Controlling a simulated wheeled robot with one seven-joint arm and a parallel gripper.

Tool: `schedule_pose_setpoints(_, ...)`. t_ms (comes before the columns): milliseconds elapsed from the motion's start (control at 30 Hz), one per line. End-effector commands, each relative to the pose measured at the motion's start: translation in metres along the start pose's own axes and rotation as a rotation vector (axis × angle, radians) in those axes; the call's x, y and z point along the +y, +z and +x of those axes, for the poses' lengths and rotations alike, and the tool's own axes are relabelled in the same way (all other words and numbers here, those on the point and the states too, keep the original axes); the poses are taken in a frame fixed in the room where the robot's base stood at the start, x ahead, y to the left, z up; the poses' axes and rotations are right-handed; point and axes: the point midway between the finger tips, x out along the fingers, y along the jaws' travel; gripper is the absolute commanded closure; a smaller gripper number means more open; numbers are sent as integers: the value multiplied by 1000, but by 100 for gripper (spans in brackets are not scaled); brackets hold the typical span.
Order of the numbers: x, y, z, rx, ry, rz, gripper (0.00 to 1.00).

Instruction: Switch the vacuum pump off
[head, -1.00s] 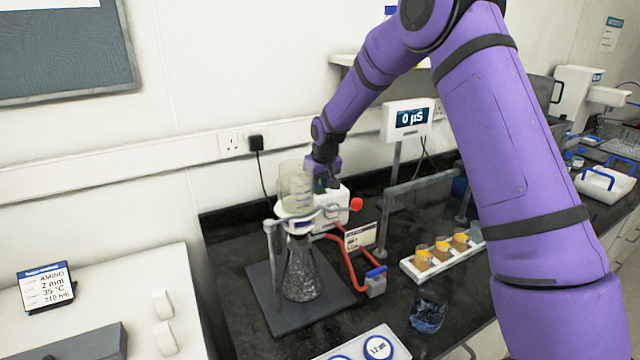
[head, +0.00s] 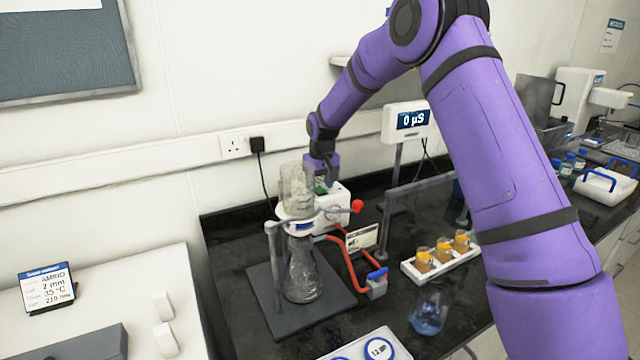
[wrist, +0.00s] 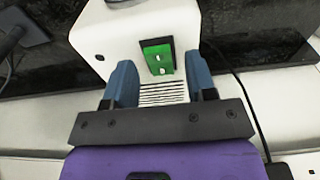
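The vacuum pump (head: 334,200) is a white box behind the glass flask and funnel on the dark bench. In the wrist view the pump's white casing (wrist: 100,38) fills the upper middle. It has a green rocker switch (wrist: 158,58) in a black frame and vent slots below. My gripper (wrist: 160,66) is open, with its two blue fingers well apart on either side of the switch and nothing between them. Whether the fingers touch the casing I cannot tell. In the head view my gripper (head: 322,178) is over the pump, its fingers mostly hidden behind the glass.
A funnel (head: 297,190) and flask (head: 302,270) stand on a dark base in front of the pump. A red hose (head: 345,262) runs to a blue-handled valve (head: 377,281).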

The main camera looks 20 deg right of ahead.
Motion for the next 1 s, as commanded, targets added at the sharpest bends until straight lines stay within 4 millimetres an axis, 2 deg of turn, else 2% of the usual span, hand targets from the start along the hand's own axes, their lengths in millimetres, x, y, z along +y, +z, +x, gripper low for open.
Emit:
schedule_pose_setpoints(233,0,0,-9,3,0,0,49)
schedule_pose_setpoints(700,0,-1,-89,3,0,-1,49)
schedule_pose_setpoints(833,0,0,-102,2,0,0,49)
schedule_pose_setpoints(1000,0,0,-108,0,0,0,49)
